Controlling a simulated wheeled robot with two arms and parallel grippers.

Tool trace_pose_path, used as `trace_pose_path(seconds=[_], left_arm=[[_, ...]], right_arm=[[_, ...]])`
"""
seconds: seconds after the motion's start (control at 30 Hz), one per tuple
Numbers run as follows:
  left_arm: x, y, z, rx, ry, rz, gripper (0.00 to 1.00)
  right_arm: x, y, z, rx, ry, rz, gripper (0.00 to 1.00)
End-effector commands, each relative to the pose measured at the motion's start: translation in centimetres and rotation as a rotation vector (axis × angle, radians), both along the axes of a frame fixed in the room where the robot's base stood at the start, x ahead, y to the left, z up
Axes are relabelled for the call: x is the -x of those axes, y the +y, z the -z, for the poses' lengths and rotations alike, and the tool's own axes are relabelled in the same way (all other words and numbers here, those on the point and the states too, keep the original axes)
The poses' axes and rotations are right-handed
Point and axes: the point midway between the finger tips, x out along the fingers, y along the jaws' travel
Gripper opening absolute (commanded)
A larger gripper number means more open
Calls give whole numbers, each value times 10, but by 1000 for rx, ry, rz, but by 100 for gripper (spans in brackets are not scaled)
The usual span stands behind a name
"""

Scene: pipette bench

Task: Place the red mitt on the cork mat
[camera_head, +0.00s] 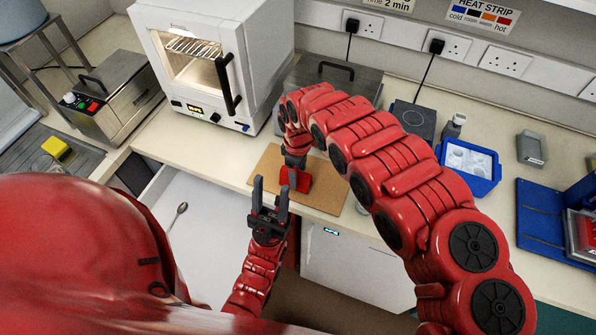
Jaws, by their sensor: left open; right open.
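The red mitt (302,182) shows as a small red patch on the tan cork mat (327,195), near the bench's front edge. It seems to lie on the mat, partly hidden by my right gripper. My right gripper (294,164) comes down over the mitt, open, with its fingers at the mitt's far left side. I cannot tell whether they touch it. My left gripper (271,190) is open and empty, pointing up, in front of the mat's front edge.
A white oven (205,75) with an open front stands behind left. An open drawer (205,215) with a spoon (178,212) juts out at left. A dark hot plate (412,119) and a blue tray (490,177) stand right. My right arm spans the middle.

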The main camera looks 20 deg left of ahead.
Motion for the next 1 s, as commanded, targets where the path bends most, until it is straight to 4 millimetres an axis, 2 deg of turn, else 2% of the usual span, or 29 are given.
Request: trace_pose_path(seconds=[0.17, 0.27, 0.47, 0.6, 0.77, 1.0], left_arm=[[0, 0, 3, 0, 0, 0, 48], [0, 0, 8, 0, 0, 0, 48], [0, 0, 22, 0, 0, 0, 48], [0, 0, 14, 0, 0, 0, 48], [0, 0, 18, 0, 0, 0, 48], [0, 0, 25, 0, 0, 0, 48]], right_arm=[[-1, 0, -4, 0, -1, 0, 71], [-2, 0, -14, 0, -4, 0, 71], [-3, 0, -45, -2, -9, 0, 71], [-3, -1, -79, -4, -7, 1, 71], [-1, 0, -99, -4, -3, -1, 71], [0, 0, -116, -2, -1, 0, 71]])
